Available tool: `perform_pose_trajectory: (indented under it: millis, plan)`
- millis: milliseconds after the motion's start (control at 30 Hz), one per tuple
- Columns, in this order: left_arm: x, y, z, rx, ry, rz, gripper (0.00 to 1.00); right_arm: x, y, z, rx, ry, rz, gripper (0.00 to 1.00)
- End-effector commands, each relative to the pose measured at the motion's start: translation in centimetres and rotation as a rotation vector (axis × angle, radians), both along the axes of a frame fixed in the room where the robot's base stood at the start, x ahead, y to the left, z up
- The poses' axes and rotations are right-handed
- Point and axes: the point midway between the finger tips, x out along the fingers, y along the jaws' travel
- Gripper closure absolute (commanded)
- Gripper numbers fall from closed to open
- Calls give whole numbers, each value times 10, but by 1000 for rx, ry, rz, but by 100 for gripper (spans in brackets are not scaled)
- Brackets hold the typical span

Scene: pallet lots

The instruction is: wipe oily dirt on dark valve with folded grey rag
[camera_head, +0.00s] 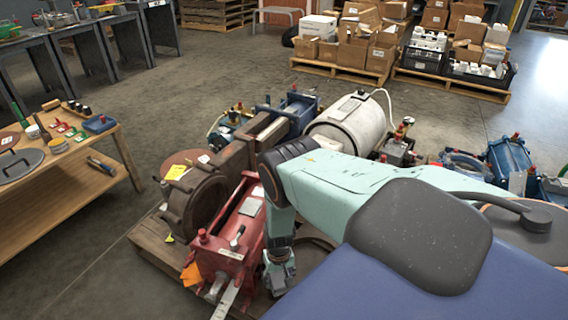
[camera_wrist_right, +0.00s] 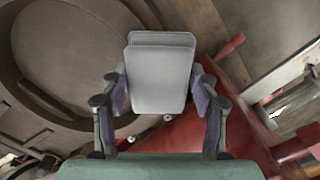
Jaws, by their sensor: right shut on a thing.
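My right gripper (camera_head: 279,272) reaches down beside the red machine in the head view. In the right wrist view its two fingers (camera_wrist_right: 160,95) are shut on the folded grey rag (camera_wrist_right: 160,66), a light flat pad held upright between them. A dark brown valve body (camera_head: 193,203) with a round flange stands on the pallet, left of the red machine. A large round brown-grey part (camera_wrist_right: 72,50) lies beyond the rag in the wrist view; I cannot tell if the rag touches it. No oily dirt can be made out. The left gripper is not in view.
The red machine (camera_head: 232,232) is close beside my right gripper. A white cylinder tank (camera_head: 350,122) and blue machinery (camera_head: 508,160) stand behind. A wooden bench (camera_head: 70,165) with tools is at left. Open concrete floor lies between bench and pallet.

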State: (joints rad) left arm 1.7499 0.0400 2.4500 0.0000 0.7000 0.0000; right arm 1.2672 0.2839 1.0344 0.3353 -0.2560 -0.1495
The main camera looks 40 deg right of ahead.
Motion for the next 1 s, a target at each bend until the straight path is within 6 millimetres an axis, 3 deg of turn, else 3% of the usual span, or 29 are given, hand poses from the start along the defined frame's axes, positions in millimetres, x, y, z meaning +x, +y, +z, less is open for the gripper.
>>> perform_pose_trajectory:
  millis: [200, 567, 1000]
  plan:
    - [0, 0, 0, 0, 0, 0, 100, 11, 2, -1, 0, 0, 0, 74]
    - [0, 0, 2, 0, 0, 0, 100, 12, 2, 1, 0, -1, 0, 74]
    - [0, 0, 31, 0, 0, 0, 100, 12, 2, 38, 0, -1, 0, 74]
